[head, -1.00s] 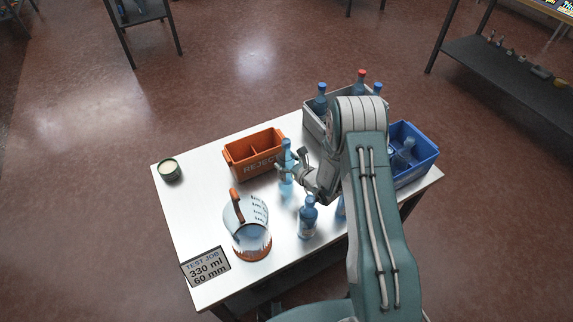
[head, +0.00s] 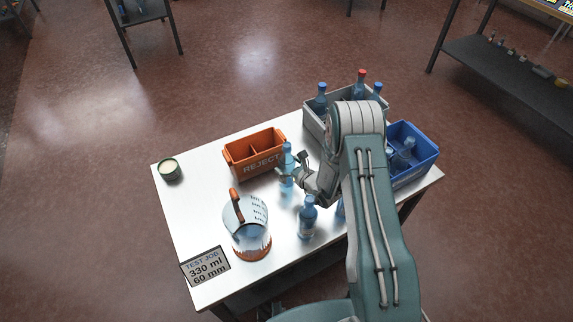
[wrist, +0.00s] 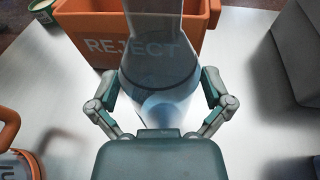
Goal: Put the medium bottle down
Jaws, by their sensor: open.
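The medium bottle (head: 287,172) is clear blue and stands upright on the white table, just in front of the orange reject bin. In the wrist view the bottle (wrist: 158,75) is straight ahead, with the bin's lettering showing through it. My gripper (head: 297,172) is open at the bottle's right side in the head view. In the wrist view my gripper's fingers (wrist: 160,103) are spread to either side of the bottle, with gaps showing beside it. Whether a fingertip touches it I cannot tell.
The orange reject bin (head: 231,161) is close behind the bottle. A jug (head: 264,236) with an orange handle, another bottle (head: 307,219) and a sign (head: 205,268) are nearer. A grey crate (head: 314,128) and blue bin (head: 424,160) stand right. A green tin (head: 169,170) is far left.

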